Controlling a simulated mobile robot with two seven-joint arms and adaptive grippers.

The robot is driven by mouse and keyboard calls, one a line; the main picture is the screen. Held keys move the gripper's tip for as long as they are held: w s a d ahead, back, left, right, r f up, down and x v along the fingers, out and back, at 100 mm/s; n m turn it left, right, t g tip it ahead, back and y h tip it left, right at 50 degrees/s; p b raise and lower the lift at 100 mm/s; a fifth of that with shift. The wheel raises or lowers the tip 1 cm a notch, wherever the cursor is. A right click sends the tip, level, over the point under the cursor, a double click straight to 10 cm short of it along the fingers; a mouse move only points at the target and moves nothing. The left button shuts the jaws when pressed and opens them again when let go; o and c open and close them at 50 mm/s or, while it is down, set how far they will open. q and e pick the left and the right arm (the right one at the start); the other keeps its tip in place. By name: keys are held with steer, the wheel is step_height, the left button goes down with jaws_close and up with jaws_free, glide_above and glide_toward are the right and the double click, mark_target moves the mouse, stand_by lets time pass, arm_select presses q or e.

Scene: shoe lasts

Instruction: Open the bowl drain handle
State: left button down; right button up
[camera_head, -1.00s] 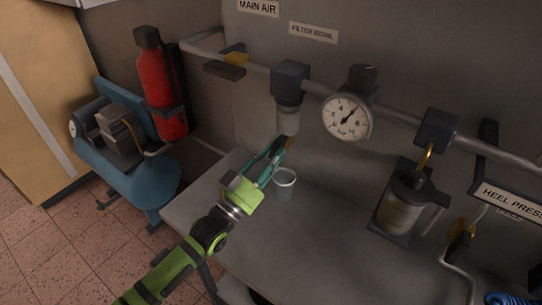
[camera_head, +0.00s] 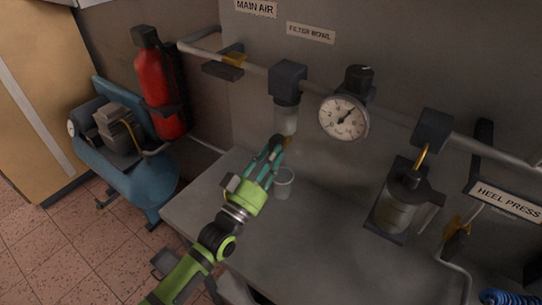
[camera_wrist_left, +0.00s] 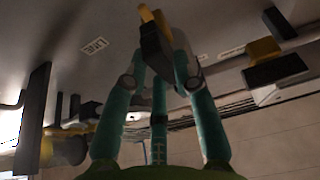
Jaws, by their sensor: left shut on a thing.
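The filter bowl (camera_head: 286,120) hangs under a dark block on the pipe, below the "FILTER BOWL" label. Its small yellow drain handle (camera_head: 288,142) shows at the bottom of the bowl, partly hidden by my fingers. My left gripper (camera_head: 275,149) reaches up to it from below, shut on the handle. In the left wrist view the teal fingers (camera_wrist_left: 163,70) close around a dark piece with a yellow edge (camera_wrist_left: 153,25), seemingly the handle. The handle's exact angle is hard to tell. My right gripper is not in view.
A clear cup (camera_head: 284,185) stands on the grey bench (camera_head: 225,195), close beside my left fingers. A pressure gauge (camera_head: 344,118) and an oiler-like jar (camera_head: 400,205) are to the right.

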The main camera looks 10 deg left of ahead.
arm_select(q)
steer(key=c, duration=1)
jaws_free()
steer(key=v, duration=1.2)
steer(key=shift+f, duration=0.1)
